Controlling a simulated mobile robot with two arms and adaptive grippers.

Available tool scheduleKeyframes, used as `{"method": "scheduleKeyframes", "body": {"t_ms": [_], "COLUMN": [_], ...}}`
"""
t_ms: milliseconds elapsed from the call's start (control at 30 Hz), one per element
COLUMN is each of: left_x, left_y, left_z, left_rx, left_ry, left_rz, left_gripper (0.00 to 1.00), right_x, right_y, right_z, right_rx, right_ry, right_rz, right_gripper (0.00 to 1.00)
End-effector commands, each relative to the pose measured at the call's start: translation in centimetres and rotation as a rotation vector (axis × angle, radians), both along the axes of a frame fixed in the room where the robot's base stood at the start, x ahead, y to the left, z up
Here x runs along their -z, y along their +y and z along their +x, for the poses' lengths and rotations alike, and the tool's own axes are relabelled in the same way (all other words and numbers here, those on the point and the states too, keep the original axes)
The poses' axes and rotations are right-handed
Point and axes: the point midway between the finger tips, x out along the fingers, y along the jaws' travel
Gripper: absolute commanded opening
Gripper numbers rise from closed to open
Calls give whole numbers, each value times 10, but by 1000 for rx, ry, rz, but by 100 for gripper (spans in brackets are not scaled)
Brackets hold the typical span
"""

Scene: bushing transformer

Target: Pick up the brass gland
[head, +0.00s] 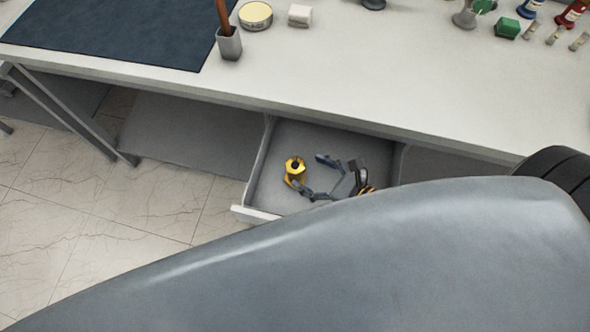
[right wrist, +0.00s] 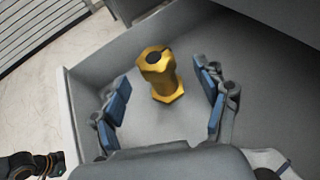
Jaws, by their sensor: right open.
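The brass gland (head: 294,170) stands in the open drawer, near its left side. It is a yellow hex fitting with a dark hole in its top, and it also shows in the right wrist view (right wrist: 160,74). My right gripper (head: 318,178) is inside the drawer area, just right of the gland. In the right wrist view the two blue-padded fingers (right wrist: 164,98) are spread wide, with the gland between and slightly beyond them, touching neither. My left gripper is not in view.
The drawer (head: 256,214) is pulled out below the white workbench (head: 330,75); its walls rise close around my right gripper. A dark mat (head: 120,30), a grey cup (head: 229,44), a yellow tin (head: 255,15) and a green block (head: 507,27) are on the bench.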

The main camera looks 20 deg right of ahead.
Motion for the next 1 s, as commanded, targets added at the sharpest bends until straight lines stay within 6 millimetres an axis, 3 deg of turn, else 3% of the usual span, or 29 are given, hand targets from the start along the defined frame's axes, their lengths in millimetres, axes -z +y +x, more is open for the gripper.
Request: {"method": "scheduleKeyframes", "body": {"t_ms": [100,333,667,1000], "left_x": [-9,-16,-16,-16], "left_y": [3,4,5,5], "left_z": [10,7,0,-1], "left_rx": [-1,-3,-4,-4], "left_ry": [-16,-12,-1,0], "left_rz": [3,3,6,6], "left_gripper": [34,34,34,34], "right_x": [-1,11,15,15], "right_y": [8,27,30,30], "right_z": [10,35,39,39], "right_rx": [2,1,0,0], "right_ry": [-1,-1,0,0], "right_rz": [4,1,1,0], "right_gripper": [74,74,72,3]}}
